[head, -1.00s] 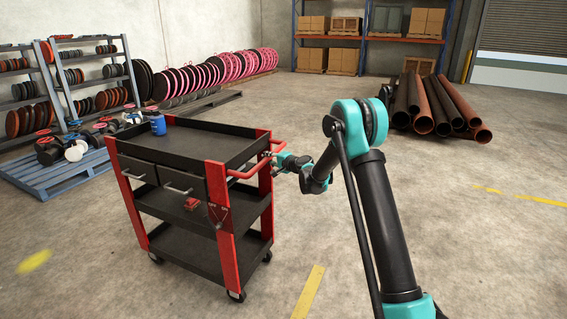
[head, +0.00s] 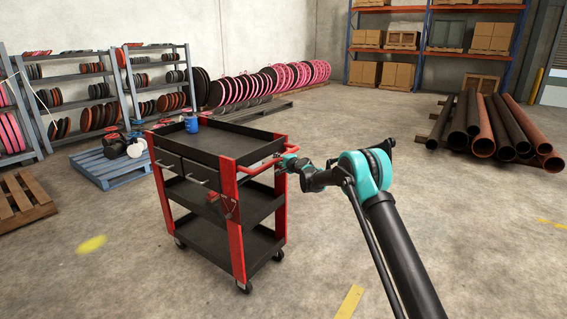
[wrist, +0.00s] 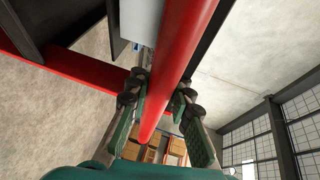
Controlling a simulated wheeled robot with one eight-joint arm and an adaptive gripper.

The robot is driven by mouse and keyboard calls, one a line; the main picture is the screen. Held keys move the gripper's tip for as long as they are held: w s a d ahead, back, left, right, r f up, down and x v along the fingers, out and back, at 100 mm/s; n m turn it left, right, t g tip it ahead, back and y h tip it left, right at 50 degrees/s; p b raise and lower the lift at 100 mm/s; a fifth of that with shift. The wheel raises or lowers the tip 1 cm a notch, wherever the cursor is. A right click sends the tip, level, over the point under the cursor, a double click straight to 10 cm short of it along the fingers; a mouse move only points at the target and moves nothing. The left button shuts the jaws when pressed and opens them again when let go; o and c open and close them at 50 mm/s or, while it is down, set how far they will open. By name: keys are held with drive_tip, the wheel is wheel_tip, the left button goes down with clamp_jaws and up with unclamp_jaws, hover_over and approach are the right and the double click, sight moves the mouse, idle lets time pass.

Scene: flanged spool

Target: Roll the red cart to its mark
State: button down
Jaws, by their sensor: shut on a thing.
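The red cart (head: 234,240) stands upright on its casters in the middle of the head view, with black trays, two drawers and red corner posts. Its red push handle (head: 262,169) sticks out on the right side. My gripper (head: 288,162) is at that handle, and the wrist view shows its fingers (wrist: 161,100) closed on either side of the red bar (wrist: 186,55). A yellow stripe (head: 349,301) lies at the front right. I cannot tell which is the mark.
Pipes (head: 492,128) lie at the right. Floor around the cart and the yellow patch is clear.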

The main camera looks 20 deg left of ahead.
drive_tip(key=shift+a, duration=0.5)
drive_tip(key=c, duration=1.3)
unclamp_jaws()
drive_tip(key=shift+r, duration=0.1)
drive_tip(key=shift+d, duration=0.1)
drive_tip(key=shift+s+d+r, duration=0.1)
drive_tip(key=shift+s+d, duration=0.15)
drive_tip(key=shift+d, duration=0.15)
drive_tip(key=v, duration=1.1)
drive_tip(key=shift+s, duration=0.1)
